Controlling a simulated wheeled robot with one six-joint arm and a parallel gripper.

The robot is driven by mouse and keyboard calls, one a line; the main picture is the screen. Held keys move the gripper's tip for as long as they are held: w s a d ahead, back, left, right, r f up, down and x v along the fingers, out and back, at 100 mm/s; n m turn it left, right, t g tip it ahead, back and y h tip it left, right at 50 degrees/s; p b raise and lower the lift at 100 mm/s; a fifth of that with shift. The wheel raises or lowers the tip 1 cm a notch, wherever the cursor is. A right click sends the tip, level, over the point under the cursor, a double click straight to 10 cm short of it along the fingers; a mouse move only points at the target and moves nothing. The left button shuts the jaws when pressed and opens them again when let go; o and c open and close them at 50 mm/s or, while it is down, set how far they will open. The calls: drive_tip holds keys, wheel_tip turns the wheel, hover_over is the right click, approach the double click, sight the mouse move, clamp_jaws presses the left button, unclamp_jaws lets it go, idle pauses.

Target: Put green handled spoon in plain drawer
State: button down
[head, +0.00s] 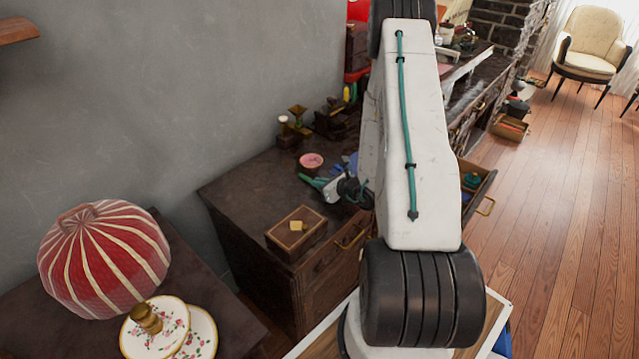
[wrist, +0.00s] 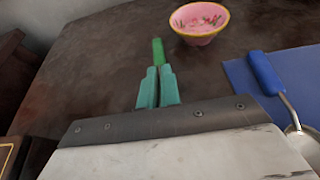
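The green handled spoon shows only as a bright green handle end (wrist: 158,48) just past my fingertips in the wrist view; its bowl is hidden. My gripper (wrist: 158,72) has teal fingers close together, with the handle coming out between their tips, and looks shut on it. In the head view my gripper (head: 318,184) is low over the dark cabinet top. A drawer (head: 478,185) stands pulled out right of my arm, with a brass handle and small items inside. A closed drawer front (head: 345,255) with a brass pull is nearer. I cannot tell which drawer is plain.
A pink bowl (wrist: 200,22) stands beyond my gripper. A blue handled spoon (wrist: 268,72) lies on a blue cloth (wrist: 300,75) to the right. A brown box (head: 296,232) sits at the cabinet's near edge. A red striped lamp (head: 105,258) stands at left.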

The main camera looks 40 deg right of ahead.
drive_tip(key=shift+f, duration=0.1)
drive_tip(key=c, duration=1.6)
unclamp_jaws()
